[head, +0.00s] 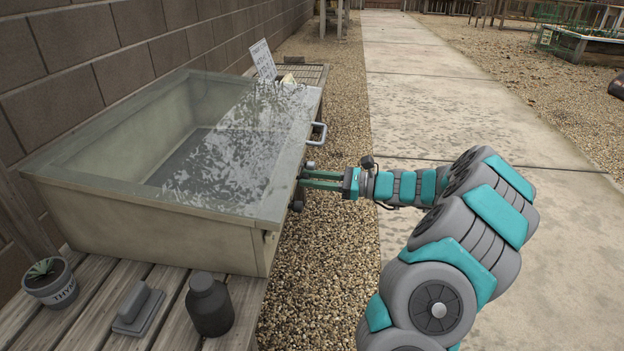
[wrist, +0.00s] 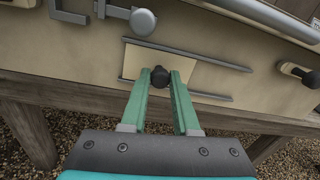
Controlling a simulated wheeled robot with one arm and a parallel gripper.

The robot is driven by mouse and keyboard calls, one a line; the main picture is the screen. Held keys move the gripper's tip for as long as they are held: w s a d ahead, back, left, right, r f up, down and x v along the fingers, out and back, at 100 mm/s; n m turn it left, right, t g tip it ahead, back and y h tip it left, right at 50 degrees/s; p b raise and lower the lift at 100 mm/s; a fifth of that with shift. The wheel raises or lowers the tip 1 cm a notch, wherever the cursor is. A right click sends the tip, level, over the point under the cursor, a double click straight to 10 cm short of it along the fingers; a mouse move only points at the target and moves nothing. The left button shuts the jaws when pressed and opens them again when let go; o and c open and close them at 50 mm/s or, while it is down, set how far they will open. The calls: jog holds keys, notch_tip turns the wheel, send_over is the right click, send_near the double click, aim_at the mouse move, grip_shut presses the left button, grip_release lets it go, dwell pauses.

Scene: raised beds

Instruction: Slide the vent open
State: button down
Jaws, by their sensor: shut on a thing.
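The vent is a cream sliding panel (wrist: 136,62) between two grey rails on the side wall of the cold frame, seen in the wrist view. It sits at the left part of the rails, and no dark opening shows beside it. A dark round knob (wrist: 160,76) stands out from the panel. My gripper (wrist: 161,79) is shut on this knob, with one green finger on each side. In the head view my gripper (head: 302,180) reaches the right side of the cold frame (head: 150,207); the vent itself is hidden there.
The glass lid (head: 225,145) is down, with a grey handle (head: 318,133) above my gripper. A grey latch (wrist: 115,12) and another dark knob (wrist: 310,78) flank the rails. A dark jar (head: 209,305), grey float (head: 138,308) and potted plant (head: 50,282) stand on the bench. The path (head: 420,80) is clear.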

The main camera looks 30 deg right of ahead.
dwell(0.3)
jog(key=w+d+p, duration=0.5)
jog(key=w, duration=0.2)
jog(key=shift+w+r, duration=0.15)
jog(key=shift+w, duration=0.05)
jog(key=c, duration=0.7)
grip_release()
jog(key=shift+o, duration=0.2)
jog(key=shift+d, duration=0.1)
jog(key=v, duration=0.7)
jog(key=shift+s+d+p, duration=0.25)
jog(key=shift+p, duration=0.15)
